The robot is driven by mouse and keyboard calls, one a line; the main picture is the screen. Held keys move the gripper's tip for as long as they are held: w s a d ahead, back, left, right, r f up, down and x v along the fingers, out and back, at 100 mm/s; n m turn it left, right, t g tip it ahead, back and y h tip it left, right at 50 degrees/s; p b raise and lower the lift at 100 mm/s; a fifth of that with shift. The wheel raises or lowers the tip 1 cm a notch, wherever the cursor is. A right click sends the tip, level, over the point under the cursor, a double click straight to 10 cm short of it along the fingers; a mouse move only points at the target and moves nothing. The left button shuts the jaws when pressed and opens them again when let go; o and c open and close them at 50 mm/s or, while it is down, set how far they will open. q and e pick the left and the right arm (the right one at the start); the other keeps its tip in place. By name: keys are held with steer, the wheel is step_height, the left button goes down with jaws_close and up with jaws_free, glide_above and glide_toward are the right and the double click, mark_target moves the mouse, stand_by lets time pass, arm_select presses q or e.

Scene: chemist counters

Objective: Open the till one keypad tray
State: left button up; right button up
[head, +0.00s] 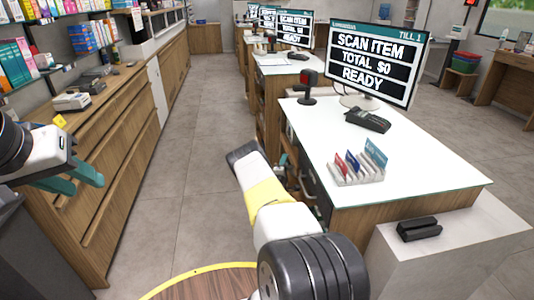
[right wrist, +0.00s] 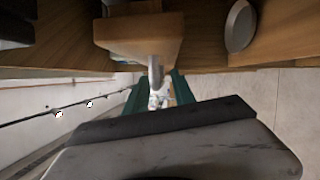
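Till one is the nearest counter (head: 415,178), white-topped, with a screen reading TILL 1 (head: 376,65). In the right wrist view, a wooden tray-like front (right wrist: 140,38) carries a silver handle (right wrist: 156,72); it looks like the keypad tray, but no keypad shows. My right gripper (right wrist: 158,88) has its green fingers apart, one on each side of the handle, with a gap visible. In the head view my right forearm hides most of that gripper by the counter's drawer side. My left gripper (head: 82,176) is open and empty at the left, before the wooden drawers.
A card reader (head: 368,120), a red-and-black scanner (head: 308,86) and a card rack (head: 357,168) stand on the counter. Wooden drawers (head: 110,135) line the left side. The grey floor aisle (head: 200,100) between is clear. A round silver knob (right wrist: 240,25) is near the tray.

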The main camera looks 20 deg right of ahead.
steer(key=shift+w+d, duration=0.3)
steer(key=shift+w, duration=0.1)
steer(key=shift+c, duration=0.4)
jaws_close()
stand_by(0.8)
